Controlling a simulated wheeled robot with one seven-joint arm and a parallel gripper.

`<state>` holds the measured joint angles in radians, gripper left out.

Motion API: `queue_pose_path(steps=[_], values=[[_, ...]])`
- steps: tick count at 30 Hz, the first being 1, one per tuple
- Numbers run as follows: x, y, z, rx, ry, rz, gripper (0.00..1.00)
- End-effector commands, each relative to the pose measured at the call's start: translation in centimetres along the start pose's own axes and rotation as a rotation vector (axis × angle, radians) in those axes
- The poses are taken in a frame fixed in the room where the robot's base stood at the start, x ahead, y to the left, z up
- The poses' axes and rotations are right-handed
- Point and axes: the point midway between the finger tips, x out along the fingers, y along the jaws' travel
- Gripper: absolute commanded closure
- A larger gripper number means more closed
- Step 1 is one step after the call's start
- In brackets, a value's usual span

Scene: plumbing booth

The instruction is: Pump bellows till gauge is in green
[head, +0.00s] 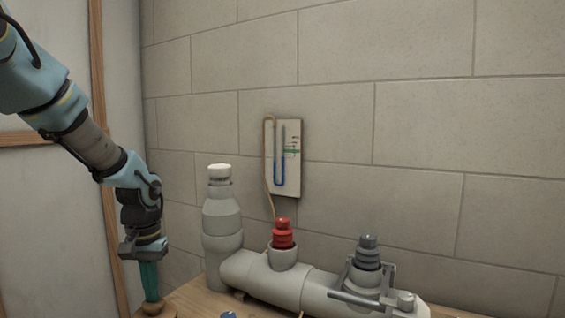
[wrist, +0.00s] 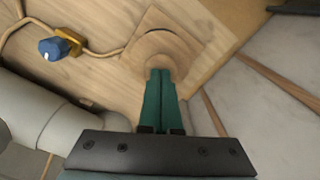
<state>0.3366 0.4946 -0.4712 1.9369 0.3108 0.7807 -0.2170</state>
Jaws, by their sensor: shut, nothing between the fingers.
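The gauge (head: 292,183) is a pale board on the block wall with a U-shaped tube. Blue liquid (head: 279,184) fills the lower part of the tube, and its top appears below the green mark (head: 292,152). The bellows appears as a round wooden top (wrist: 150,44) over a square wooden plate in the wrist view; its folds are hidden. My gripper (head: 151,298) points down with teal fingers shut and empty. In the wrist view the fingertips (wrist: 160,72) are at the edge of the round top; I cannot tell whether they press on it.
A grey pipe assembly (head: 262,275) stands on the wooden bench, with a red plug (head: 283,235) and a dark grey plug (head: 368,252). A blue knob (wrist: 50,48) on a brass fitting joins a thin tube to the bellows. A wood-framed wall is at left.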

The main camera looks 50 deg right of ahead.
Motion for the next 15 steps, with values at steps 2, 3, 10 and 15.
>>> queue_pose_path(steps=[2,3,10,15], values=[[0.0,-0.1,0.0,0.0,-0.001,0.0,1.0],[-0.1,-0.1,0.0,0.0,-0.001,0.0,1.0],[-1.6,-0.1,0.0,0.0,-0.001,-0.001,1.0],[-3.0,-0.1,0.0,0.0,-0.001,-0.001,1.0]])
